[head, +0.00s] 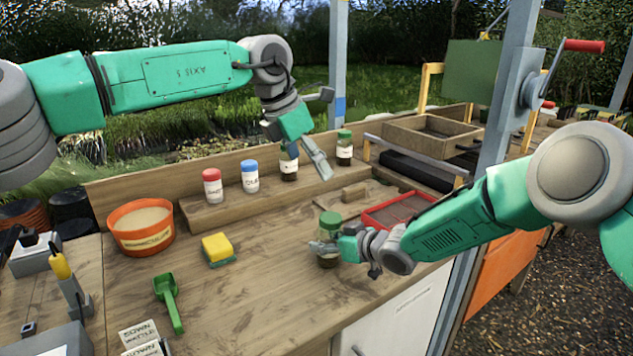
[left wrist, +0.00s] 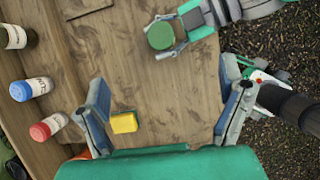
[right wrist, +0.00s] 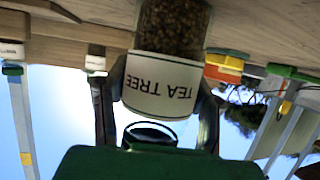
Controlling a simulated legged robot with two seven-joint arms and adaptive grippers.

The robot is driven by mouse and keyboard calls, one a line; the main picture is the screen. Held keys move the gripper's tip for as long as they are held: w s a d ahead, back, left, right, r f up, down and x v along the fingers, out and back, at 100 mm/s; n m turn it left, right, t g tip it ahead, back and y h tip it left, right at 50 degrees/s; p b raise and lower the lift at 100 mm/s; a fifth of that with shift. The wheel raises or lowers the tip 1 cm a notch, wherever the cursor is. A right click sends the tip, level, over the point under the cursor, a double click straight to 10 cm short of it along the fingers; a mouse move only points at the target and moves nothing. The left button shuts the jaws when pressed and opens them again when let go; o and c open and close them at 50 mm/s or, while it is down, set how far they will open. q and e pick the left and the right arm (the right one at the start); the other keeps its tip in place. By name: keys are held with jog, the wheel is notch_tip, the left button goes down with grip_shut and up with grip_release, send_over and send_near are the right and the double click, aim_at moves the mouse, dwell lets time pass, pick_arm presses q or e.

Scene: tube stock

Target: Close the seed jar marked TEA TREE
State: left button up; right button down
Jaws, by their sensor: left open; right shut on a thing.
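The jar marked TEA TREE (right wrist: 165,85) fills the top of the right wrist view, upside down there, with dark seeds behind a white label. In the head view its green lid (head: 330,218) sits on top of the upright jar. I cannot tell whether the lid is tight. My right gripper (head: 326,247) is shut around the jar body; its fingers flank the label in the right wrist view (right wrist: 162,100). My left gripper (head: 318,160) is open and empty, above and behind the jar. In the left wrist view the green lid (left wrist: 161,36) lies beyond its open fingers (left wrist: 163,85).
Jars with red (head: 212,185), blue (head: 250,176), dark and green (head: 344,148) lids stand on a raised shelf behind. A yellow sponge (head: 217,249), orange tub (head: 140,240) and green scoop (head: 170,300) lie left. A red tray (head: 372,221) is close right of the jar.

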jog(key=shift+d+f, duration=0.1)
jog(key=shift+f, duration=0.1)
jog(key=c, duration=0.6)
grip_release()
jog(key=shift+c, duration=0.2)
jog(key=shift+r, duration=0.1)
jog(key=shift+s+d+r, duration=0.1)
jog(key=shift+d, duration=0.05)
jog(key=v, duration=1.1)
jog(key=shift+d, duration=0.25)
jog(key=shift+s, duration=0.1)
